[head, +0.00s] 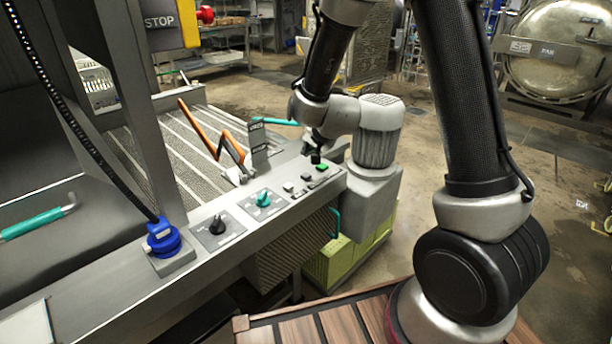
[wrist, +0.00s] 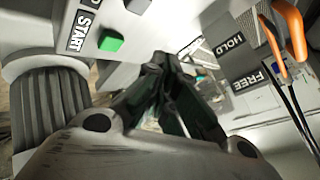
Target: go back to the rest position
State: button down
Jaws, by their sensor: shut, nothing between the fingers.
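My gripper (head: 316,156) is low over the right end of the grey control panel (head: 215,245), close to the green button (head: 322,167). In the wrist view its dark fingers (wrist: 172,68) come together and hold nothing. The green button (wrist: 111,40), beside a START label, lies left of the fingers there, apart from them. My forearm reaches down from the top of the head view, and the exact gap between the fingertips and the panel cannot be told.
An orange lever (head: 215,140) and an upright label plate (head: 258,145) stand behind the panel; HOLD (wrist: 228,48) and FREE (wrist: 245,80) labels show. Open floor lies right.

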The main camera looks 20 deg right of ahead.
dwell(0.3)
jog(key=s+f+n+g, duration=0.1)
jog(key=s, duration=0.1)
jog(key=s+f+n+g, duration=0.1)
jog(key=s+f, duration=0.1)
jog(key=s+a+f+n+g, duration=0.1)
jog(key=s+g, duration=0.1)
jog(key=s, duration=0.1)
jog(key=shift+f+y, duration=0.2)
jog(key=shift+y, duration=0.1)
jog(key=s+d+r+n, duration=0.1)
jog(key=s+d+r, duration=0.4)
jog(key=s+r, duration=0.2)
jog(key=s+d+r+n+h, duration=0.1)
jog(key=s+d+r+n, duration=0.1)
jog(key=s+d+r, duration=0.3)
jog(key=s+d+r+n, duration=0.1)
jog(key=s+d+r, duration=0.3)
jog(key=s+r, duration=0.7)
jog(key=shift+s+d+n+g+h, duration=0.3)
jog(key=shift+s+d+n+g, duration=0.1)
jog(key=shift+s, duration=1.7)
jog(key=shift+r, duration=0.1)
